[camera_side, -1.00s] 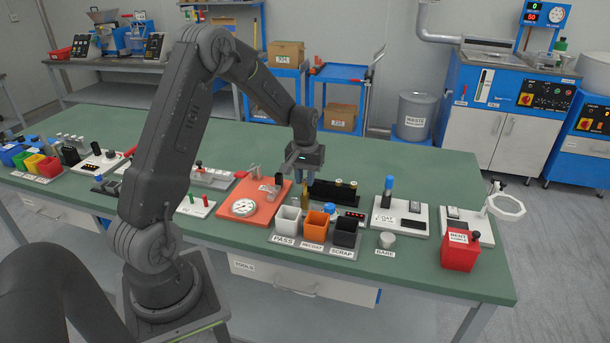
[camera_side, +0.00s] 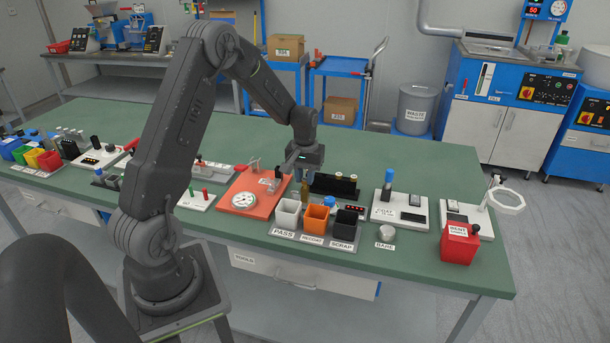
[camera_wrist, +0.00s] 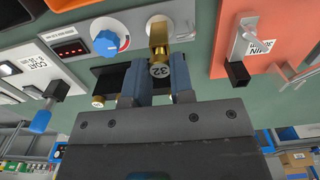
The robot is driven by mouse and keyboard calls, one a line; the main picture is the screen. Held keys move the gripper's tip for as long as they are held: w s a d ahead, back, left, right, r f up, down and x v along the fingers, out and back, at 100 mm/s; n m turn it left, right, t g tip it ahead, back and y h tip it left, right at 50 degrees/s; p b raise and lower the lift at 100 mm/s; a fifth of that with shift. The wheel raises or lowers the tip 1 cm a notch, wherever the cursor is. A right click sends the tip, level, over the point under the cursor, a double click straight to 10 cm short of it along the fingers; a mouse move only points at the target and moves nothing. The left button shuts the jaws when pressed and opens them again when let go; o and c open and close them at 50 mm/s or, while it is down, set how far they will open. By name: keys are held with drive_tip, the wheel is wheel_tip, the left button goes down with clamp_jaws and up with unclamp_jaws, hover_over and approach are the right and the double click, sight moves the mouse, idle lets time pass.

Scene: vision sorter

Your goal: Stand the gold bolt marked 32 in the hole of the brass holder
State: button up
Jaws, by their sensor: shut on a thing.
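My gripper (camera_side: 302,176) is over the bench, behind the white bin. In the wrist view, the blue fingers of my gripper (camera_wrist: 158,78) are shut on the gold bolt marked 32 (camera_wrist: 159,53), with its numbered head towards the camera. In the side view the gold bolt (camera_side: 304,193) hangs roughly upright below the fingers. Its far end lies over a grey-white panel in the wrist view.
White (camera_side: 288,213), orange (camera_side: 316,217) and black (camera_side: 345,225) bins stand in front. A black rack (camera_side: 322,186) with gold-topped pieces is behind. An orange plate (camera_side: 228,197) with a dial is left.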

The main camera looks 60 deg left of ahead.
sight(305, 179)
drive_tip(key=o, duration=1.3)
drive_tip(key=shift+r, duration=0.1)
drive_tip(key=shift+r, duration=3.9)
